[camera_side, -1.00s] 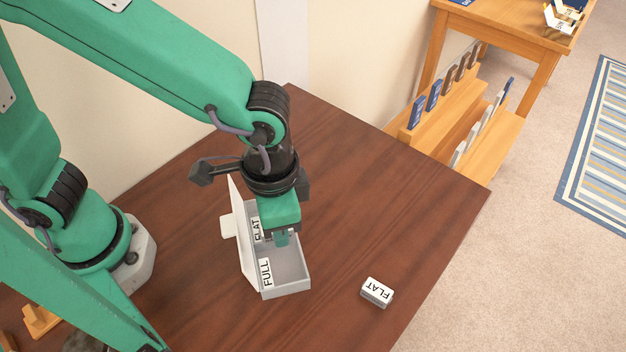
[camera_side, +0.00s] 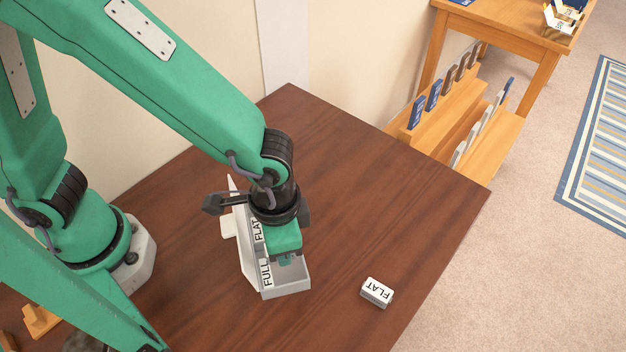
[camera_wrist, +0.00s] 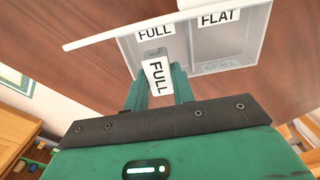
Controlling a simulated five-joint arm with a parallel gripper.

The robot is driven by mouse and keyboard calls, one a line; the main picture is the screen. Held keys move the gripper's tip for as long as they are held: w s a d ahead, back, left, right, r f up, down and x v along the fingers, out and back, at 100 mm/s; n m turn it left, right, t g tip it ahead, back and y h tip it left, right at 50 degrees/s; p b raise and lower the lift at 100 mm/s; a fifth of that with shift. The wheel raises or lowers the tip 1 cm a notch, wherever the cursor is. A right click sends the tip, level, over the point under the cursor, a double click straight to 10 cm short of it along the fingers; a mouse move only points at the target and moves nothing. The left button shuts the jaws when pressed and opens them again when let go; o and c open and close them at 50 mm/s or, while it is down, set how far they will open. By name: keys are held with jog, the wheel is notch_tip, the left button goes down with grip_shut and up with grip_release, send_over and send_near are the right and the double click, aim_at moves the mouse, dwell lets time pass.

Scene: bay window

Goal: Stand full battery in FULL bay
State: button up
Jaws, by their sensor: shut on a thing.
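My gripper (camera_side: 288,262) points down over the near, FULL end of the light grey two-bay box (camera_side: 293,291). In the wrist view, my gripper (camera_wrist: 158,84) is shut on a white battery (camera_wrist: 157,78) marked FULL. The box's FULL label (camera_wrist: 155,31) and FLAT label (camera_wrist: 218,17) stand side by side on its raised back wall. The battery overlaps the lower edge of the FULL bay in the wrist view. I cannot tell whether its end is inside the bay. In the side view my gripper hides the battery.
A white battery marked FLAT (camera_side: 377,292) lies on the brown table (camera_side: 390,200), right of the box. The table right of the box is otherwise clear. A wooden rack (camera_side: 470,130) with several slabs stands beyond the table edge.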

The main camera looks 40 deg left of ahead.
jog(key=shift+f, duration=2.3)
jog(key=o, duration=0.7)
jog(key=shift+r, duration=0.4)
jog(key=shift+r, duration=0.4)
jog(key=shift+r, duration=0.3)
jog(key=shift+r, duration=0.35)
